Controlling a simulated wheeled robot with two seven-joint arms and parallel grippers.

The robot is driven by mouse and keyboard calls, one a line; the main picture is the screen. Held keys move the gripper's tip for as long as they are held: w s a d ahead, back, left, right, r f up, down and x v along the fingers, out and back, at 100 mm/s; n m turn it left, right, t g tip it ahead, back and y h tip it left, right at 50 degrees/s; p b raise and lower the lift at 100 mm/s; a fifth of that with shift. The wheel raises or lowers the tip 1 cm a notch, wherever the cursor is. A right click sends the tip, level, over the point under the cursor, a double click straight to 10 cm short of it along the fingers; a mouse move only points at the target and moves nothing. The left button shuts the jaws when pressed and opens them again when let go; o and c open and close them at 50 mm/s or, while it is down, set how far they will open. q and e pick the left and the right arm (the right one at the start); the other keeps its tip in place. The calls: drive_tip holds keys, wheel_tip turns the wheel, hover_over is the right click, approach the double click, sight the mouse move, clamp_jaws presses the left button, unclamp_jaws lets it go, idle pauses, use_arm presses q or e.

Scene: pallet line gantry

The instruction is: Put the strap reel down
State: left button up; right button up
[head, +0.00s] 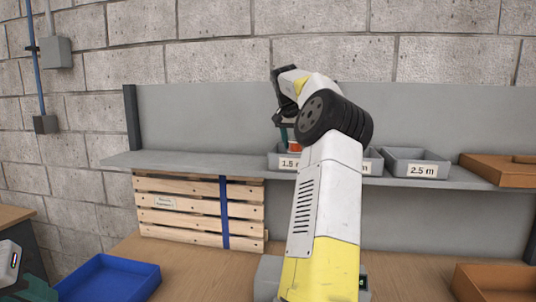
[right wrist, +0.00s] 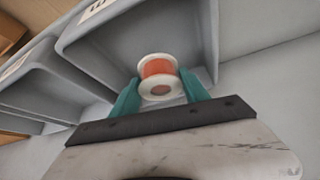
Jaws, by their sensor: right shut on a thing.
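The strap reel (right wrist: 158,68), orange with white flanges, sits between the teal fingers of my right gripper (right wrist: 160,92) in the right wrist view. The gripper is shut on it. In the head view my right gripper (head: 287,134) is up at the shelf, at the grey bin labelled 1.5 m (head: 284,162). A little of the reel's orange (head: 294,146) shows there. In the right wrist view the reel is at the mouth of a grey bin (right wrist: 85,50); whether it touches the bin floor I cannot tell. Only part of my left gripper (head: 30,288) shows, at the lower left.
A grey shelf (head: 190,161) carries a 2.5 m bin (head: 415,162), another bin (head: 374,160) partly hidden by my right arm, and a brown box (head: 495,167). Below are a wooden crate (head: 180,208) with a blue strap, a blue tray (head: 110,278) and a brown tray (head: 490,283).

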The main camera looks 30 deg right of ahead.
sight(295, 152)
drive_tip(key=shift+f, duration=1.95)
drive_tip(key=shift+f, duration=0.1)
drive_tip(key=o, duration=1.6)
